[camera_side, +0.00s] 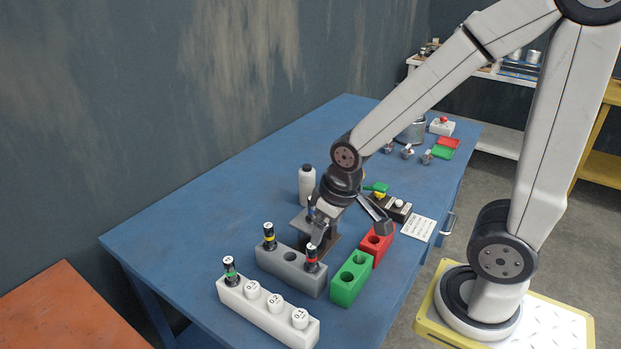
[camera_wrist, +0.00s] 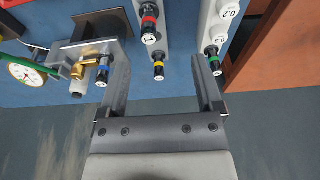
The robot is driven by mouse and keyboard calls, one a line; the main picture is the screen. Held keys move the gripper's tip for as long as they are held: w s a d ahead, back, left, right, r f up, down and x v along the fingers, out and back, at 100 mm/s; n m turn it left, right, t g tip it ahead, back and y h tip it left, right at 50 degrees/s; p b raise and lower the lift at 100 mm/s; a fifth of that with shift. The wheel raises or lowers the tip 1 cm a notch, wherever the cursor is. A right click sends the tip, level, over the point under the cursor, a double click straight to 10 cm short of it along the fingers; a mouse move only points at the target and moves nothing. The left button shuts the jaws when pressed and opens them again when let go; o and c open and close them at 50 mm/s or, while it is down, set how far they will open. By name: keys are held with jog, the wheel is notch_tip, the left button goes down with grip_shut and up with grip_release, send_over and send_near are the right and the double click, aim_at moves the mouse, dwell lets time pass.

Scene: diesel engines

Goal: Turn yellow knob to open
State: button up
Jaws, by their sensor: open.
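A small brass-yellow knob-like part (camera_wrist: 86,64) sits on the test fixture at the left of the wrist view, outside my left finger. It is next to a blue-banded injector (camera_wrist: 103,70), which stands in the fixture. In the side view, the fixture (camera_side: 322,245) is partly hidden behind my gripper. My gripper (camera_wrist: 157,58) is open, with its fingers spread and nothing between them touching either one. In the side view, my gripper (camera_side: 348,232) hangs over the table around the fixture, and I cannot tell its exact height.
A grey rack (camera_side: 290,270) holds a yellow-banded and a red-banded injector. A white rack (camera_side: 262,310) holds a green-banded one. Green (camera_side: 349,283) and red (camera_side: 377,246) blocks stand beside them. A white bottle (camera_side: 307,186) stands behind. A round gauge (camera_wrist: 25,71) shows at the wrist view's left edge.

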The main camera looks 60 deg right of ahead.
jog(key=w+d+r+m+g, duration=0.1)
jog(key=w+d+r+m, duration=0.1)
jog(key=w+d+m, duration=0.3)
jog(key=w+d+r+m, duration=0.2)
jog(key=d+r+m, duration=0.1)
jog(key=d+m, duration=0.4)
jog(key=w+d+m+g, duration=0.1)
jog(key=d+m, duration=0.8)
jog(key=d, duration=0.7)
jog(key=s+d+f+m, duration=0.2)
jog(key=s+d+m, duration=0.2)
jog(key=d+m, duration=0.55)
jog(key=shift+n+g, duration=0.3)
jog(key=shift+n, duration=0.35)
jog(key=f, duration=0.3)
jog(key=d+f, duration=0.1)
jog(key=f, duration=0.6)
jog(key=shift+w+d+f, duration=0.15)
jog(key=shift+d, duration=0.1)
jog(key=shift+f, duration=0.55)
jog(key=shift+f, duration=0.15)
jog(key=shift+f, duration=3.7)
